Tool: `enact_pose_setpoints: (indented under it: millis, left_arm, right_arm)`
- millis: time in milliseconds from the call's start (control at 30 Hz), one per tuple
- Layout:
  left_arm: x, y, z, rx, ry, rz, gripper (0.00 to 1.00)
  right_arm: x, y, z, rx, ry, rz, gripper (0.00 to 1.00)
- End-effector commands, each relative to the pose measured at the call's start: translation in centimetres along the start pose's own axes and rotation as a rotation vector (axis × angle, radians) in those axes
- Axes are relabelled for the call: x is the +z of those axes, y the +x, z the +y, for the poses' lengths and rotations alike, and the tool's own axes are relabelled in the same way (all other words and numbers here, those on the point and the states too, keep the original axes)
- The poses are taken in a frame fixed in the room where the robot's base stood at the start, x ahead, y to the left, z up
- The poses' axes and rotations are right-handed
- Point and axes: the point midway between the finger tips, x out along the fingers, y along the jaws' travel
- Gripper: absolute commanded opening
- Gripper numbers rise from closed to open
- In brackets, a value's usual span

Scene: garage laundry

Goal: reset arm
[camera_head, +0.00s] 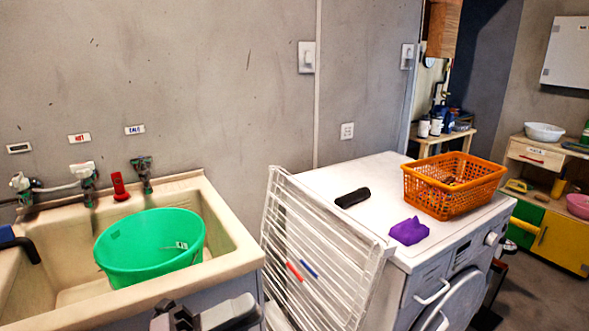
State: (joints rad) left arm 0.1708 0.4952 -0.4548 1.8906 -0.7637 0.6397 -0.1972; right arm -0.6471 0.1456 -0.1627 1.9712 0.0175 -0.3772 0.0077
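My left gripper (190,319) shows only in part at the bottom edge of the head view, in front of the sink. It is dark and grey, and its fingertips cannot be made out, so its opening is unclear. Nothing is seen held in it. My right gripper is not in view.
A beige sink (233,247) holds a green basin (150,250). A white drying rack (325,245) leans beside the white washing machine (345,172). On the machine are a black object (352,198), a purple cloth (409,231) and an orange basket (453,186). Floor shows at right.

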Motion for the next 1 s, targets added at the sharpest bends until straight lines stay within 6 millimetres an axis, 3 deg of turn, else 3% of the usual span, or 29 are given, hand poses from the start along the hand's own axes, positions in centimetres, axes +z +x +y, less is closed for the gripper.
enact_pose_setpoints:
  millis: [167,300,433,600,700,800,1000]
  left_arm:
    - [2.6,-4.0,3.2,-0.073,-0.423,-0.422,0.18]
    - [2.9,-9.3,7.9,-0.088,-0.753,-0.757,0.18]
    - [0.5,-15.2,12.9,-0.079,-1.054,-1.063,0.18]
    - [-5.0,-21.4,17.7,-0.051,-1.365,-1.379,0.18]
    - [-7.5,-23.4,19.1,-0.037,-1.472,-1.488,0.18]
    - [-8.9,-24.4,19.8,-0.031,-1.525,-1.543,0.18]
    - [-9.2,-24.7,20.0,-0.029,-1.539,-1.555,0.18]
  right_arm:
    - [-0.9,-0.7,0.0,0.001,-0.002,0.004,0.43]
    - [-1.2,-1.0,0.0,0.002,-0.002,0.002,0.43]
    - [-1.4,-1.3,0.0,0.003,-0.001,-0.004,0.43]
    - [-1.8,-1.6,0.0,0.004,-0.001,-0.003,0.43]
    - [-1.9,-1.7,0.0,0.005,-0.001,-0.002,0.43]
    - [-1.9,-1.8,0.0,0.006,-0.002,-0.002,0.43]
    - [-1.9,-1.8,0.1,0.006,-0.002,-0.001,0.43]
